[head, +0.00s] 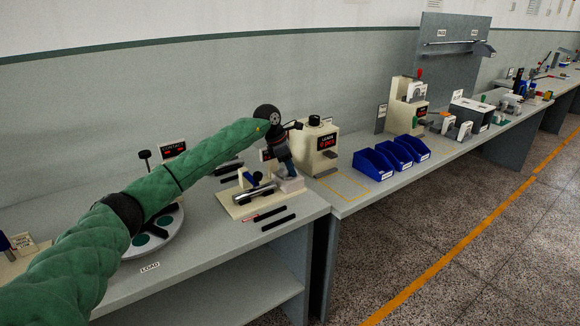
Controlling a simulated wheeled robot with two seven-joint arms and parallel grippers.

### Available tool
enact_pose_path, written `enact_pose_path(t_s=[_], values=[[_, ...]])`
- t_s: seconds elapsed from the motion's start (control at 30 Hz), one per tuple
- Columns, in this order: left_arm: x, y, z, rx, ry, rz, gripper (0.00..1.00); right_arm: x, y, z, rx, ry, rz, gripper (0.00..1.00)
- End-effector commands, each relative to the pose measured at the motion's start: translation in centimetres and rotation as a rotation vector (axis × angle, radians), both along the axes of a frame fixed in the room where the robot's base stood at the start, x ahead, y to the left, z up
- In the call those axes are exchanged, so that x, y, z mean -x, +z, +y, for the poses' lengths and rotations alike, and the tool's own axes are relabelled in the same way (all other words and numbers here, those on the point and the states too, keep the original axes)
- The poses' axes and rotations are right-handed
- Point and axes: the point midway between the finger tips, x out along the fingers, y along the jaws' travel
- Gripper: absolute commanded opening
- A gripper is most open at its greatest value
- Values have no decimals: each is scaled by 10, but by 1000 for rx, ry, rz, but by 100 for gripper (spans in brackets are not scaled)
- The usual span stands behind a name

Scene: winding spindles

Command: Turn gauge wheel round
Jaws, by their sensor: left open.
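My left arm in a green sleeve reaches across the bench from the left. Its dark gripper (287,167) points down above a small light grey block at the right end of a cream gauge fixture (236,207). The gripper is open; whether its fingers touch anything is too small to tell. The fixture carries a metal cylinder (255,193) lying across it. A small display with red digits (266,155) stands behind, partly hidden by the gripper. I cannot clearly pick out the gauge wheel; the wrist and gripper cover part of that area. My right gripper is not in view.
A cream box with a red display and black knob (321,150) stands right of the gripper. Dark bars (272,212) lie before the fixture. A round turntable (161,236) is left, partly under my arm. Blue bins (373,164) stand on the bench to the right.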

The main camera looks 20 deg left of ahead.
Motion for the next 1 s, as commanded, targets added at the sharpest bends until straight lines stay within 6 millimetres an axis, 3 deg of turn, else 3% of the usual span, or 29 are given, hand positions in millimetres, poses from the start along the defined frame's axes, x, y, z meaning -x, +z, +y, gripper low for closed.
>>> enact_pose_path(t_s=[0.17, 0.6, 1.0], values=[[1, 8, 3, 0, 1, -2, 45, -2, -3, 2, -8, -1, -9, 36], [11, 64, 24, 0, 0, -1, 45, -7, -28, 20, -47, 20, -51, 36], [13, 72, 28, 0, 0, 0, 45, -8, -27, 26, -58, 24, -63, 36]])
